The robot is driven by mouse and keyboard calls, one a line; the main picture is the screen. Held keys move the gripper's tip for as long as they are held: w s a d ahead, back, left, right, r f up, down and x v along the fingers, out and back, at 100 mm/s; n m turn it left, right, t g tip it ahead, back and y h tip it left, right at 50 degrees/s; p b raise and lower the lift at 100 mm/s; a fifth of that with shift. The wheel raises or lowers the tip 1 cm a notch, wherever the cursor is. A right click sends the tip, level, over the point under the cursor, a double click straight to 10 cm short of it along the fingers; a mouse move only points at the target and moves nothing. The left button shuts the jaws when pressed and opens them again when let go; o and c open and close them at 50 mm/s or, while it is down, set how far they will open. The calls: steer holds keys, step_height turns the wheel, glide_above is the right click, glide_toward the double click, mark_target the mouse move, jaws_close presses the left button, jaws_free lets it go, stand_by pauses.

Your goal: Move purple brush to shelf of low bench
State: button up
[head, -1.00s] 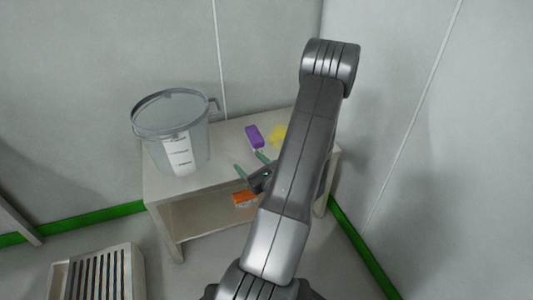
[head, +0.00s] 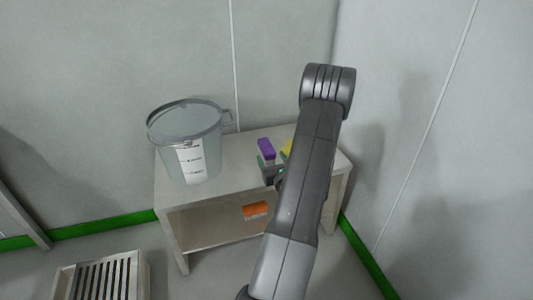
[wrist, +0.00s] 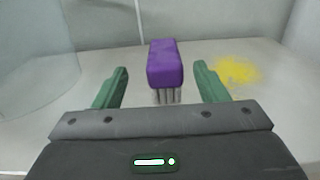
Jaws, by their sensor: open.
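The purple brush (wrist: 165,64) lies on the top of the low bench, its pale bristles toward my gripper in the wrist view. It also shows in the head view (head: 265,145). My gripper (wrist: 161,88) is open, with its green fingers on either side of the brush's near end and a gap on each side. In the head view my gripper (head: 271,167) is just in front of the brush, partly hidden by my arm. The low bench (head: 225,174) has an open shelf under its top, where an orange brush (head: 255,210) lies.
A clear bucket (head: 187,140) with a white label stands on the bench top, left of the brush. A yellow patch (wrist: 238,70) lies to the right of the brush. A slatted metal grate (head: 100,280) is on the floor at lower left. The shelf's left part looks clear.

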mark_target(271, 155)
steer(key=x, duration=0.2)
steer(key=b+x, duration=0.1)
steer(key=x, duration=0.1)
steer(key=shift+w+d+f, duration=0.15)
steer(key=shift+w+f, duration=0.05)
steer(key=shift+w, duration=0.1)
steer(key=shift+c, duration=0.5)
steer(key=c, duration=1.1)
steer(key=shift+r, duration=0.15)
